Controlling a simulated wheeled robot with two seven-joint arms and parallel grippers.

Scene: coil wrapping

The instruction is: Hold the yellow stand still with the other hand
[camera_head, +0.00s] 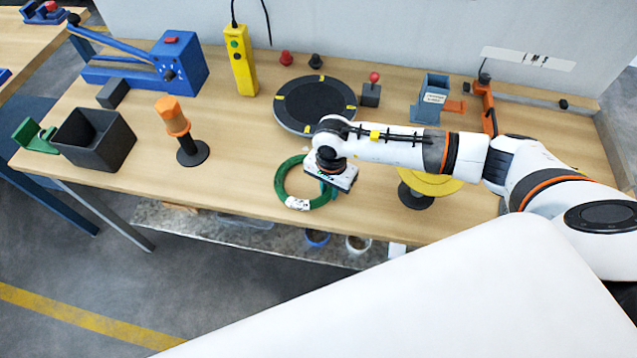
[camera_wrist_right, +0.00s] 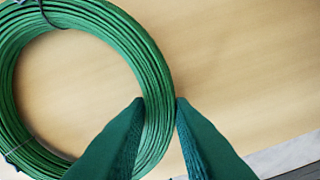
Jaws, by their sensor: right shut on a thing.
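The yellow stand (camera_head: 436,185) has a round yellow disc above a dark base and stands at the right front of the table. My right forearm passes over it and hides part of it. My right gripper (camera_head: 328,188) is to the left of the stand, apart from it. It is shut on the right side of a green coil (camera_head: 281,185). In the right wrist view the two fingers of the gripper (camera_wrist_right: 161,102) sit on either side of the strands of the coil (camera_wrist_right: 80,18). My left gripper is not in view.
A dark round turntable (camera_head: 315,103) with yellow marks lies behind the coil. An orange-handled tool (camera_head: 174,117) stands on the left, near a black bin (camera_head: 92,140). A blue lever press (camera_head: 180,65) is at the back left. The wooden table (camera_head: 235,185) is bare left of the coil.

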